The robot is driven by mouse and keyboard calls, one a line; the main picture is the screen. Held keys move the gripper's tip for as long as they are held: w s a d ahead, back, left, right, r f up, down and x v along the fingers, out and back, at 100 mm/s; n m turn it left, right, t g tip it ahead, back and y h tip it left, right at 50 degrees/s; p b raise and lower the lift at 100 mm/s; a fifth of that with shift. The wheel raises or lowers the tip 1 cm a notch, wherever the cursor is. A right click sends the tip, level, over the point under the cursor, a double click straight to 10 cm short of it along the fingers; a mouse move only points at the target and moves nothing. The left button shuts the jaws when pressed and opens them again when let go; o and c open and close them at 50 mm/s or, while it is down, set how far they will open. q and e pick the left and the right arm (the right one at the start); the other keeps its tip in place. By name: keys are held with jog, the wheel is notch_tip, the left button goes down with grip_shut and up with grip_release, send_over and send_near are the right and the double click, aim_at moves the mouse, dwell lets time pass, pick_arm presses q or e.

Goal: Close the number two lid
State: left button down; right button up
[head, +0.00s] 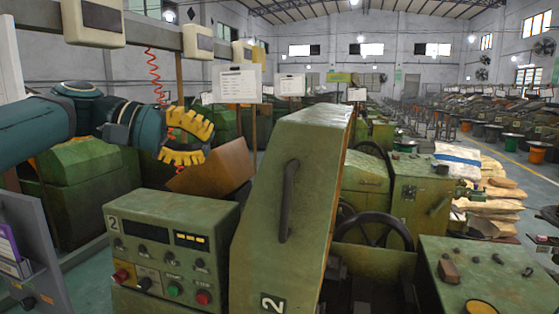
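The number two lid (285,190) is a large worn green metal cover in the middle of the head view. It stands raised and tilted, with a dark vertical bar handle (288,201) on its near face and a "2" plate at its lower edge. My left gripper (206,146), with yellow ribbed fingers, is left of the lid and higher than the handle. Its fingers are spread with a gap between them and nothing visible in them. It appears apart from the lid. My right gripper is out of view.
A green control box (172,245) marked "2", with buttons, stands left of the lid. A brown tilted panel (212,168) is behind my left gripper. Handwheels (374,232) and a green machine top (490,275) lie to the right. Sacks (485,190) are piled farther back.

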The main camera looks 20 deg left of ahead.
aim_at(288, 166)
pick_arm(q)
jog(key=x, duration=1.2)
jog(key=shift+w+d+b, duration=0.1)
jog(key=shift+d+b, duration=0.05)
jog(key=shift+b, duration=0.15)
jog(key=shift+d+f, duration=0.1)
